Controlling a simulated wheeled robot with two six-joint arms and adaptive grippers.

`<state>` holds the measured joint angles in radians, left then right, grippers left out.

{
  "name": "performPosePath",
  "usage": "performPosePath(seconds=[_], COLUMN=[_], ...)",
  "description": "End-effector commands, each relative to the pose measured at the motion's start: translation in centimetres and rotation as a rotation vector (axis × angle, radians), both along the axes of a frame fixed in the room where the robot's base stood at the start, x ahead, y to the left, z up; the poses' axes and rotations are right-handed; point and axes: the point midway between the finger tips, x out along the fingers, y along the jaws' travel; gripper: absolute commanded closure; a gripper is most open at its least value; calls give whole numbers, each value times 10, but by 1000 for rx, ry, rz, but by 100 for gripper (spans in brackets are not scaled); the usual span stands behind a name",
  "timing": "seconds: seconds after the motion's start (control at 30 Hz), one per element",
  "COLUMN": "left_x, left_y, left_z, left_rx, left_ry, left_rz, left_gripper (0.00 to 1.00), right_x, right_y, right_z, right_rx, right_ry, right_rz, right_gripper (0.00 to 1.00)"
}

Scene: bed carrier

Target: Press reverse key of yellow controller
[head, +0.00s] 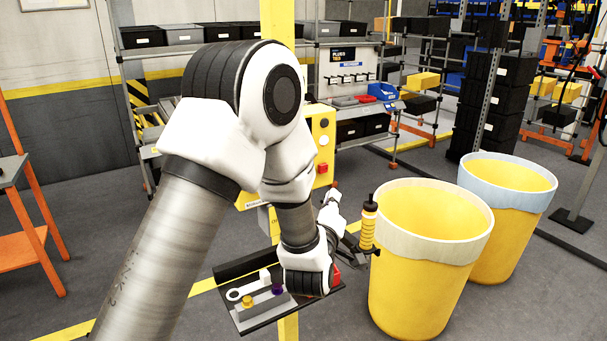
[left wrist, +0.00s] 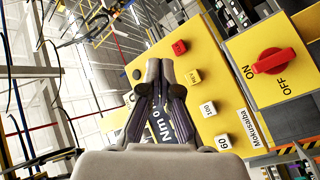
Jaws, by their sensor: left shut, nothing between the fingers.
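The yellow controller (left wrist: 225,95) fills the middle of the left wrist view, tilted. It carries a red key (left wrist: 179,47), a yellow key (left wrist: 194,76) whose small lettering seems to read REV, and white keys marked 100 (left wrist: 208,109) and 60 (left wrist: 222,142). My left gripper (left wrist: 160,68) is shut and empty, its tips just left of the red and yellow keys in the picture. I cannot tell whether they touch the panel. In the head view my left arm partly hides the controller (head: 321,125). My right gripper is not in view.
A red ON/OFF switch (left wrist: 273,61) sits on a neighbouring yellow box. In the head view, two yellow bins (head: 405,285) (head: 515,225) stand at right. A yellow-black beacon (head: 368,225) is near the arm. A small dark tray (head: 290,312) is below.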

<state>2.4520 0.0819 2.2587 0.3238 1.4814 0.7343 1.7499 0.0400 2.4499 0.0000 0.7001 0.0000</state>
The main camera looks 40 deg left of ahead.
Motion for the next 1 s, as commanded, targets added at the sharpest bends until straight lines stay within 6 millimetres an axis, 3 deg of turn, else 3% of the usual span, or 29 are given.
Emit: performPosePath(seconds=[0.17,0.53,0.7,1.0], left_x=[3,22,30,34], left_y=[8,56,74,82], left_z=[1,3,0,0], left_rx=[-3,-3,-2,1], left_ry=[1,2,0,1], left_rz=[2,4,2,-1], left_gripper=[100,100,100,100], right_x=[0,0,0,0], right_y=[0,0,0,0], right_z=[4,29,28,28], right_rx=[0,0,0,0], right_ry=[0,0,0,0], right_rz=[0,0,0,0], right_gripper=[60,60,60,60])
